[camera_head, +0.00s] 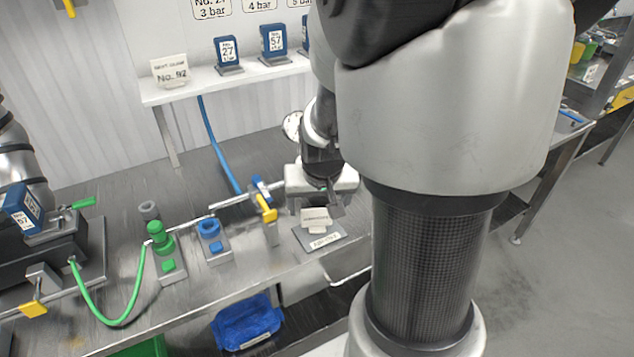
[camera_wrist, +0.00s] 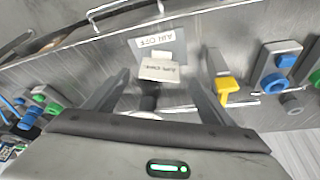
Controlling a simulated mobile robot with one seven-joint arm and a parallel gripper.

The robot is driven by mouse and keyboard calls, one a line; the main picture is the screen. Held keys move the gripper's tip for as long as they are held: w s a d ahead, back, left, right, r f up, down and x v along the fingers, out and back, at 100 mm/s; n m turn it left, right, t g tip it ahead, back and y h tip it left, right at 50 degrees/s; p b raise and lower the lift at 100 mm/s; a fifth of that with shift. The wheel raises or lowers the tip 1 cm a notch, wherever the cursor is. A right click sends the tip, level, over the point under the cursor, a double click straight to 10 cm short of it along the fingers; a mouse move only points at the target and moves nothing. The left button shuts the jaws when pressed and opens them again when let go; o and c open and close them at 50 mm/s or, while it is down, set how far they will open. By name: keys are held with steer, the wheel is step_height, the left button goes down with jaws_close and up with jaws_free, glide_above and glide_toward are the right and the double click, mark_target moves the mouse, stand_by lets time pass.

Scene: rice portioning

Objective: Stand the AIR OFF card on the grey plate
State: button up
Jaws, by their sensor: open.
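The cream card (camera_head: 315,215) is upright on the grey plate (camera_head: 336,234) near the front edge of the steel bench. Its small print is too blurred to read surely. In the wrist view the card (camera_wrist: 159,71) sits between the two spread fingers of my gripper (camera_wrist: 164,78), with gaps at both sides. The plate (camera_wrist: 178,45) shows beyond it, with a label reading AIR OFF. My gripper (camera_head: 318,200) is open, just above and behind the card in the head view. The card's lower contact with the plate is partly hidden.
A yellow-handled valve (camera_head: 266,210) stands close left of the plate. Blue (camera_head: 211,229) and green (camera_head: 160,240) fittings stand farther left. A shelf (camera_head: 225,82) holds a NO. 92 card (camera_head: 169,72) and several blue blocks. A dial (camera_head: 292,125) is behind my gripper.

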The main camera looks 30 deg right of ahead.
steer(key=s+a+r+n, duration=0.1)
steer(key=s+a+r, duration=0.2)
steer(key=r, duration=0.3)
steer(key=s+a+r+n+y+p, duration=0.1)
steer(key=s+a+r, duration=0.3)
steer(key=s+r, duration=0.2)
steer(key=s+a+r+n+t+p, duration=0.1)
steer(key=s+a+r+n, duration=0.1)
steer(key=s+a+r, duration=0.2)
step_height(320, 180, up, 4)
steer(key=shift+s+a+f+y, duration=0.2)
steer(key=shift+s+f+y, duration=0.1)
steer(key=shift+s, duration=0.3)
steer(key=shift+r, duration=0.15)
step_height(320, 180, up, 8)
steer(key=p, duration=0.7)
steer(key=shift+p, duration=0.4)
